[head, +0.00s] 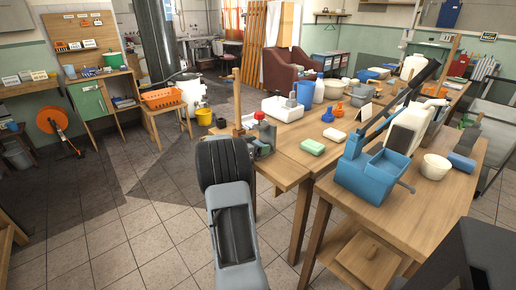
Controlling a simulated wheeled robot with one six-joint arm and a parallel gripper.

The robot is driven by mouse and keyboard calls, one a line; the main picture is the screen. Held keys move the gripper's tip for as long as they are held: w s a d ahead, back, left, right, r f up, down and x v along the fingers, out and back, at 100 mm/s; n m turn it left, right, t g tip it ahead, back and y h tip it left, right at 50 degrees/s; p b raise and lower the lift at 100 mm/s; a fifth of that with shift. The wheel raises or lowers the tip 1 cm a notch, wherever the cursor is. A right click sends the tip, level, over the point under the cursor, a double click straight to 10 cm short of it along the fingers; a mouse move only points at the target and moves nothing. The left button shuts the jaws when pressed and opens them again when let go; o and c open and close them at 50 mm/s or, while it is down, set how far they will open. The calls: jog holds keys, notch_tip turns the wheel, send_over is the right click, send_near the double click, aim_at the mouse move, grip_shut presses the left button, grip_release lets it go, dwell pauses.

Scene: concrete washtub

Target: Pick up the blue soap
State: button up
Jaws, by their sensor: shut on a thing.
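A blue block (461,162), which may be the blue soap, lies at the right of the near wooden table, beside a cream bowl (435,166). A green soap bar (312,146) and a pale cream bar (334,135) lie on the table to the left. My arm rises from the bottom centre to a dark rounded joint in front of the table's left end. I cannot make out my gripper's fingertips or anything between them; they seem hidden behind the arm.
A blue tub device (373,174) with a lever stands between the green bar and the blue block. Tiled floor (130,220) is open at left.

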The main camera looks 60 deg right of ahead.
jog(key=shift+c, duration=0.7)
